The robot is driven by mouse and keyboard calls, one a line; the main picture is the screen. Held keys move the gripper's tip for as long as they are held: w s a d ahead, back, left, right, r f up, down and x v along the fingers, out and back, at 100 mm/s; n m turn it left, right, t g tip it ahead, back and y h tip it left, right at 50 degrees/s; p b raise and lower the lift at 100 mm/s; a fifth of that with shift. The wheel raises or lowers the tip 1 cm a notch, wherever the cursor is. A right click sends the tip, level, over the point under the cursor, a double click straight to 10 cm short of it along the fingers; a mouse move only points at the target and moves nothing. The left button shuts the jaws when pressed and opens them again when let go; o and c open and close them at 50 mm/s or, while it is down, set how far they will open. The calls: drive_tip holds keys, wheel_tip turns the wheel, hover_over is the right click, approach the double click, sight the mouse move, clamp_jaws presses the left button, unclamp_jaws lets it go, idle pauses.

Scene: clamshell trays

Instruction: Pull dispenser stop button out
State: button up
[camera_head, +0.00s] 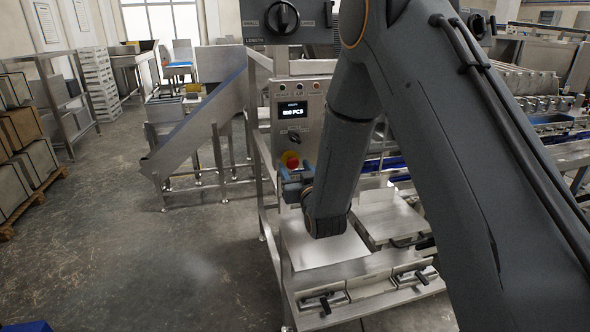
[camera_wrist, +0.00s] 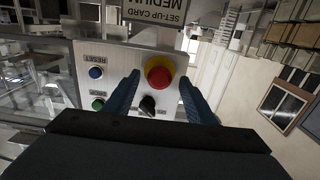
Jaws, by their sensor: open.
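The dispenser stop button (camera_head: 291,160) is a red knob on a yellow collar, low on the steel control panel (camera_head: 291,112). In the wrist view, which looks upside down, the red stop button (camera_wrist: 159,73) lies between my two blue fingers. My gripper (camera_head: 290,179) is open just in front of and below the button in the head view. In the wrist view my gripper (camera_wrist: 160,80) has one finger on each side of the button, with visible gaps. I cannot tell how deep the fingertips reach or whether the button is pressed in.
A black selector knob (camera_wrist: 147,105), a blue reset button (camera_wrist: 96,73) and a green button (camera_wrist: 98,104) sit near the stop button. A lit display (camera_head: 292,112) shows a PCS count. A steel tray surface (camera_head: 318,250) lies below my gripper. Open floor (camera_head: 170,260) is at left.

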drive_tip(key=shift+s, duration=0.1)
drive_tip(key=b+v, duration=0.2)
drive_tip(key=v, duration=0.5)
drive_tip(key=shift+s+b, duration=0.3)
drive_tip(key=shift+b, duration=0.05)
drive_tip(key=shift+d, duration=0.1)
drive_tip(key=s+d+f+m+g+h, duration=0.1)
drive_tip(key=s+d+f+g+h, duration=0.15)
drive_tip(key=d+g, duration=0.2)
drive_tip(key=s+d+f+m+g+h, duration=0.1)
drive_tip(key=s+d+f+g, duration=0.25)
drive_tip(key=d, duration=0.25)
drive_tip(key=s+d+g, duration=0.3)
drive_tip(key=s+g, duration=0.1)
drive_tip(key=s, duration=0.6)
drive_tip(key=s+d+f+m+g+h, duration=0.1)
drive_tip(key=s+d+g, duration=0.3)
drive_tip(key=s, duration=0.7)
drive_tip(key=shift+d, duration=0.2)
drive_tip(key=shift+f+h, duration=0.1)
drive_tip(key=shift+h, duration=0.15)
